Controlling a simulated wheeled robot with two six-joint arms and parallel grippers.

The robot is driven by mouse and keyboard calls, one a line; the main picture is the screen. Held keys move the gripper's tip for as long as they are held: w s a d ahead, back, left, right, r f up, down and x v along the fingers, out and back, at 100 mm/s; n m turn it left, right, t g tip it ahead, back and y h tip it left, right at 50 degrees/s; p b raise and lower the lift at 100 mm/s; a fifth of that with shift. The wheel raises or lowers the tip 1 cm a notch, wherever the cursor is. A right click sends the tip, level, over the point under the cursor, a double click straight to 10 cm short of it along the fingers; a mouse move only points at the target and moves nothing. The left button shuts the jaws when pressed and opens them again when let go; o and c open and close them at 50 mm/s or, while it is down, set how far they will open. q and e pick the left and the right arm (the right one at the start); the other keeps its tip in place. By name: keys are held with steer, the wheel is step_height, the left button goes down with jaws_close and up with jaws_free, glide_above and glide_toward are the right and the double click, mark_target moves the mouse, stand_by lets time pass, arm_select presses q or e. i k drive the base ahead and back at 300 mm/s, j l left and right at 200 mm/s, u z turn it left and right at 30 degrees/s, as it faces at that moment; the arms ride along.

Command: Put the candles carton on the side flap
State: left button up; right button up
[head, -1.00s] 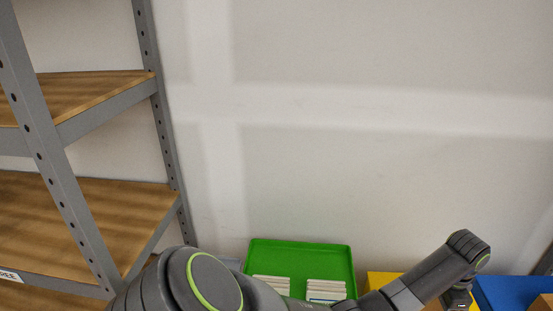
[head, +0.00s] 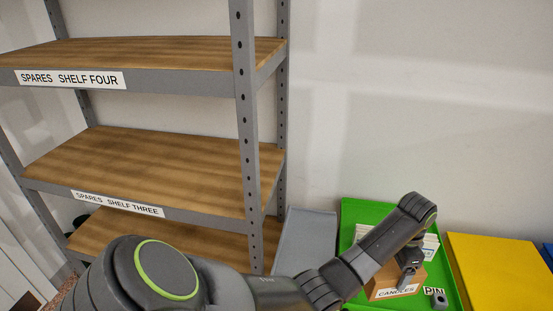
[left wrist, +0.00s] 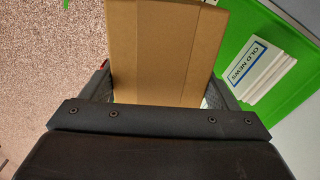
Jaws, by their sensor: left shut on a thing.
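The candles carton (head: 384,293) is a brown box with a white CANDLES label, low at the right in the head view. My left gripper (head: 406,283) is shut on it and holds it in front of the green tray. In the left wrist view the carton (left wrist: 160,50) fills the space between the fingers. A flat grey panel (head: 308,238), which looks like the side flap, lies left of the green tray. It looks bare, and my left arm covers its near part. My right gripper is not in view.
The green tray (head: 350,212) holds white booklets, one marked OLD NEWS (left wrist: 255,62). A PIN label and a small grey piece (head: 439,299) show right of the carton. A yellow surface (head: 497,262) lies further right. A steel shelf unit (head: 247,120) stands left of the panel.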

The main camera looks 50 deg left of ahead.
mark_target(309, 243)
steer(key=i+l+u, duration=0.1)
steer(key=l+u, duration=0.15)
steer(key=i+l+u, duration=0.1)
steer(key=l+u, duration=0.15)
steer(key=i+l+u, duration=0.1)
steer(key=l+u, duration=0.15)
steer(key=i+j, duration=0.1)
steer(key=i, duration=0.3)
